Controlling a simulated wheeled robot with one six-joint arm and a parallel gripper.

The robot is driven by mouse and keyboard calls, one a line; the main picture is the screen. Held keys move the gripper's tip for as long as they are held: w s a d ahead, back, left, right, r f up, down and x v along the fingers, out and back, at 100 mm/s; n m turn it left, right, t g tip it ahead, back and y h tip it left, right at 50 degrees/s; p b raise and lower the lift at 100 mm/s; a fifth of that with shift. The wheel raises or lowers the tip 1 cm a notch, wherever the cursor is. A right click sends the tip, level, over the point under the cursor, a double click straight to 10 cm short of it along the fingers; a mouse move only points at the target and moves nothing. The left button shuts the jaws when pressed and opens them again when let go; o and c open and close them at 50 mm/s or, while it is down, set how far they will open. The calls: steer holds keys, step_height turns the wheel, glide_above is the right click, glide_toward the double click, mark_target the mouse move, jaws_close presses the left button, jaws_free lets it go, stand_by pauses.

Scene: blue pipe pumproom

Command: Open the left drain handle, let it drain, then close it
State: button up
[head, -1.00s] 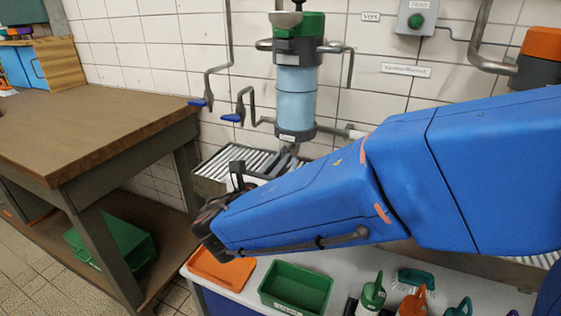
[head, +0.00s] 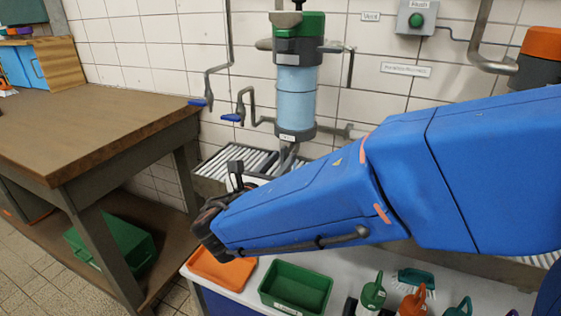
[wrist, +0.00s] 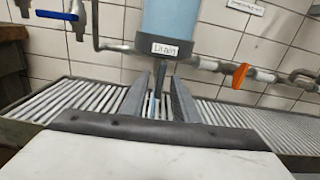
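A clear blue filter vessel (head: 296,92) with a green top hangs on the tiled wall. Its lower end (wrist: 165,22) shows in the wrist view, with a small label that seems to read "Drain" (wrist: 165,49). A thin dark drain stem with a bluish strip (wrist: 157,104) hangs below it, seen between my fingers; I cannot tell whether the strip is the handle or its exact setting. My gripper (wrist: 167,76) is open, one finger on each side of the stem. Contact cannot be told. In the head view my arm hides most of the gripper and the stem.
A slatted drain trough (wrist: 230,112) lies below the vessel. Two blue pipe levers (head: 232,117) (head: 197,102) are left of the vessel. An orange lever (wrist: 240,75) is to its right. A wooden bench (head: 90,110) stands at left; a green bin (head: 297,287) is in front.

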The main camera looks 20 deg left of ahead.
steer(key=s+a, duration=0.1)
steer(key=s, duration=1.6)
steer(key=shift+s+a, duration=0.15)
steer(key=w+d+f+m+g+h, duration=0.1)
steer(key=w+d+m+g+h, duration=0.2)
steer(key=d, duration=0.7)
steer(key=w+d+f+m+g+h, duration=0.1)
steer(key=w+d+f+m+g, duration=0.3)
steer(key=d, duration=0.6)
steer(key=w+d+r+m+g+h, duration=0.15)
steer(key=w+d+m, duration=0.35)
steer(key=d, duration=0.5)
steer(key=s+d+f+m+g, duration=0.2)
steer(key=d+m+g, duration=0.15)
steer(key=d, duration=0.35)
steer(key=s+d+f+m+g, duration=0.2)
steer(key=d+m, duration=0.2)
steer(key=d, duration=0.2)
steer(key=s+d+f+m+y, duration=0.3)
steer(key=s+d+m+y, duration=0.3)
steer(key=m, duration=1)
steer(key=shift+s+d+t+y, duration=0.4)
steer(key=shift+s+d, duration=0.7)
steer(key=shift+s, duration=0.8)
